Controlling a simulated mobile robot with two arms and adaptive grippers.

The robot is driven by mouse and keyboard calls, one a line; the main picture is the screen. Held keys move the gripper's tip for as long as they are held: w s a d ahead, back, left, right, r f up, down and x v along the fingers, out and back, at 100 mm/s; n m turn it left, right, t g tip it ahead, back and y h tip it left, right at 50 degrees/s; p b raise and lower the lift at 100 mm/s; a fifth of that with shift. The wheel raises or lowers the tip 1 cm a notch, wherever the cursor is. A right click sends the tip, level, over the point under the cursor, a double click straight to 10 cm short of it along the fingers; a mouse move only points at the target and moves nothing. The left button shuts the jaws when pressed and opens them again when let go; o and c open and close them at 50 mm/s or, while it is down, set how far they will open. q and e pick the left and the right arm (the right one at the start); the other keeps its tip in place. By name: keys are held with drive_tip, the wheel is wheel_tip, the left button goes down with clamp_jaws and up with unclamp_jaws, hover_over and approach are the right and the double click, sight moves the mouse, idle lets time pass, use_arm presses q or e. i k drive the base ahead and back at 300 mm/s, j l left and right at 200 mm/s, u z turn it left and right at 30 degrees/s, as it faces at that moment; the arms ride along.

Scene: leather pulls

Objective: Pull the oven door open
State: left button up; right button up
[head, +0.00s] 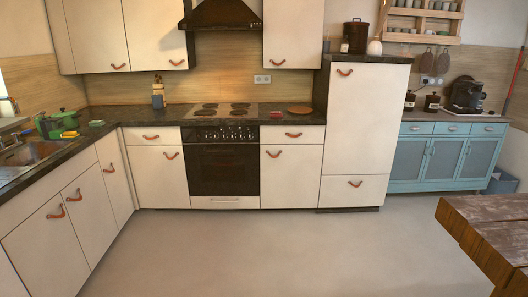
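The oven (222,160) stands in the back run of white cabinets, below the cooktop, in the head view. Its dark glass door (223,170) looks shut and flush with the cabinets beside it. A row of knobs (222,134) runs along the dark panel above the door. I cannot make out the door's handle clearly at this size; a dark strip lies along the door's top. Neither of my grippers is in the view.
Grey floor between me and the oven is clear. A sink (32,152) and counter line the left. A wooden table (490,238) juts in at lower right. A tall white cabinet (358,120) stands right of the oven, with a blue sideboard (447,160) beyond.

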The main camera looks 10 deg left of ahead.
sight(251, 186)
drive_tip(key=i+u, duration=0.25)
drive_tip(key=i, duration=1.95)
